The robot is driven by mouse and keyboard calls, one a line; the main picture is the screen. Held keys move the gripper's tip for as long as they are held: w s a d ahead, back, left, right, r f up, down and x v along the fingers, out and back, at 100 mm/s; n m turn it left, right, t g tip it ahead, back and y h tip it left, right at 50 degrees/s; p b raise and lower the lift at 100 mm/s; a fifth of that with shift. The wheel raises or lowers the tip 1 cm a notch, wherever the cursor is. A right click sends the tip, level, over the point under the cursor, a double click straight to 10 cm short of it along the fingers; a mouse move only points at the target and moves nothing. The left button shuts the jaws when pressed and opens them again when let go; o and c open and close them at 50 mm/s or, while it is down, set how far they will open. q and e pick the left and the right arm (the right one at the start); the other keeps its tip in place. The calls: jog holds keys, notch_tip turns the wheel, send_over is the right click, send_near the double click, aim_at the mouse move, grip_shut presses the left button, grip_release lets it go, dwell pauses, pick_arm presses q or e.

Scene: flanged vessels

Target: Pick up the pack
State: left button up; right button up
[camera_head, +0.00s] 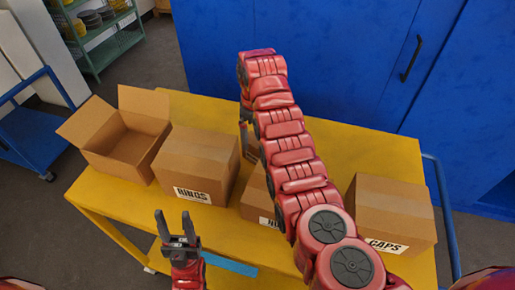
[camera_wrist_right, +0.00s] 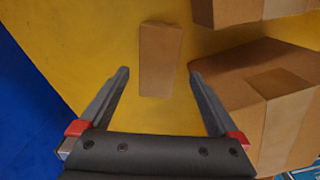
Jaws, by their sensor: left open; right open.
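The pack, a small plain brown box (camera_wrist_right: 160,60), lies on the yellow table in the right wrist view. My right gripper (camera_wrist_right: 159,72) is open and empty, with its fingertips on either side of the pack's lower part in that picture, apart from it. How far above the pack it is I cannot tell. In the head view my right arm crosses the table and mostly hides that gripper; a brown patch beside the arm (camera_head: 252,146) looks like the pack. My left gripper (camera_head: 176,226) is open and empty near the table's front edge.
On the yellow table (camera_head: 380,150) stand an open carton (camera_head: 125,150), a box marked RINGS (camera_head: 200,158), a partly hidden box (camera_head: 257,200) and a box marked CAPS (camera_head: 392,210). Blue cabinets (camera_head: 330,60) stand behind. The table's far right part is clear.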

aim_at(254, 140)
notch_tip(254, 140, down, 2)
jog(key=shift+f+p, duration=0.25)
jog(key=shift+p, duration=0.4)
jog(key=shift+f+p, duration=0.35)
jog(key=shift+p, duration=0.15)
jog(key=shift+w+f+p, duration=0.2)
jog(key=shift+f+p, duration=0.25)
jog(key=shift+f, duration=0.6)
jog(key=shift+f+b, duration=0.35)
jog(key=shift+f, duration=0.4)
jog(key=shift+w+f, duration=0.1)
jog(key=shift+f, duration=0.4)
grip_shut()
